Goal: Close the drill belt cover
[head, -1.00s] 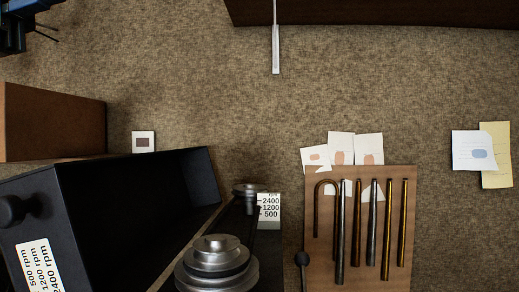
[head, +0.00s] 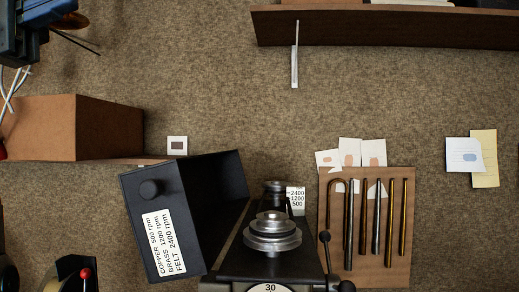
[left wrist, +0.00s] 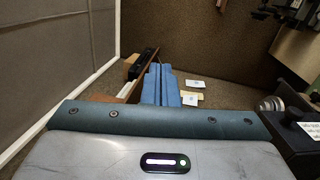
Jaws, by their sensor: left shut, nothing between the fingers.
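The drill belt cover (head: 163,220) is a black open-sided box with a round knob and a white speed label on its front. In the head view it stands swung open to the left of the drill head. The stepped silver pulley (head: 272,232) and a smaller pulley (head: 275,187) behind it are exposed. My left gripper (left wrist: 162,82) shows in the left wrist view, its blue fingers shut and empty. A black labelled box, apparently the cover, shows at that view's right edge (left wrist: 297,140), apart from the fingers. Neither gripper shows in the head view.
A brown board (head: 398,260) with several metal tubes hangs right of the drill. A brown box (head: 105,127) is on the left behind the cover. A wooden shelf (head: 400,28) runs along the top right. A black lever with a ball end (head: 325,237) stands beside the drill head.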

